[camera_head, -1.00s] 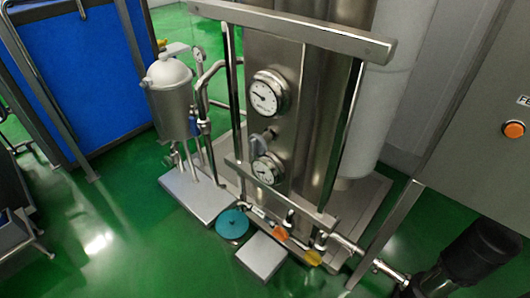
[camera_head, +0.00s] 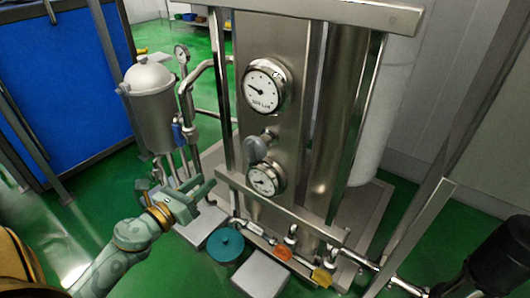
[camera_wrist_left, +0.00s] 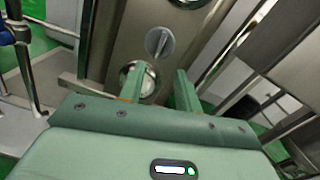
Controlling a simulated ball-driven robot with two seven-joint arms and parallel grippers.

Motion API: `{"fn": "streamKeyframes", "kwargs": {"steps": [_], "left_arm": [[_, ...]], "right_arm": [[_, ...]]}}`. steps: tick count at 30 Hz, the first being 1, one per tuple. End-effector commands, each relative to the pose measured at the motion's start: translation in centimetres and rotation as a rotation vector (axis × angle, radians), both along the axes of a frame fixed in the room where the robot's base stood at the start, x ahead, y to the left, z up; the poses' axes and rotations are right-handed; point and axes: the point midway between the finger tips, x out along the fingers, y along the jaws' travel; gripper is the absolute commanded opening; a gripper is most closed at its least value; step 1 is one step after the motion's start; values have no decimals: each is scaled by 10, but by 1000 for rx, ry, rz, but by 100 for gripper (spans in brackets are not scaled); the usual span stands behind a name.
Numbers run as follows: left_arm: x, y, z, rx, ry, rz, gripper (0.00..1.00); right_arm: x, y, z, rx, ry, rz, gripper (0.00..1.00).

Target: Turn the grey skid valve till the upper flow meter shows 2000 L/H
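The grey skid valve (camera_head: 257,149) is a knob on the steel panel, between the upper flow meter (camera_head: 265,86) and the lower round gauge (camera_head: 264,181). The upper meter's needle points to the left and slightly up; its figures are too small to read. My left gripper (camera_head: 182,182) is open and empty, to the left of the valve and lower in the picture. In the left wrist view the valve (camera_wrist_left: 159,42) shows ahead, beyond and above the two spread fingers (camera_wrist_left: 159,84), and nothing touches it. My right gripper is not in view.
A steel crossbar (camera_head: 285,208) runs across the skid below the lower gauge. A steel tank (camera_head: 153,105) with pipes stands left of the skid. A teal disc (camera_head: 226,246) and orange and yellow valve handles (camera_head: 322,277) lie low in front. Green floor is open at left.

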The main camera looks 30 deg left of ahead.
Motion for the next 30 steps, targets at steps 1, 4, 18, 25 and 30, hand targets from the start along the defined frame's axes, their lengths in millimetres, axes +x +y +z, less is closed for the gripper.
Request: {"fn": "streamKeyframes", "kwargs": {"steps": [1,4,18,25,30], "left_arm": [[0,-2,-1,47,0,-9,34],[0,-4,-2,113,0,-19,34],[77,-10,1,148,-7,-20,34],[131,-14,-2,146,-4,-18,34],[154,-16,-3,145,-2,-19,34]], "right_arm": [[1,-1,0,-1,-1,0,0],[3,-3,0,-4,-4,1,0],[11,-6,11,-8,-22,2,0],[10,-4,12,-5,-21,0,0],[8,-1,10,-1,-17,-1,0]]}}
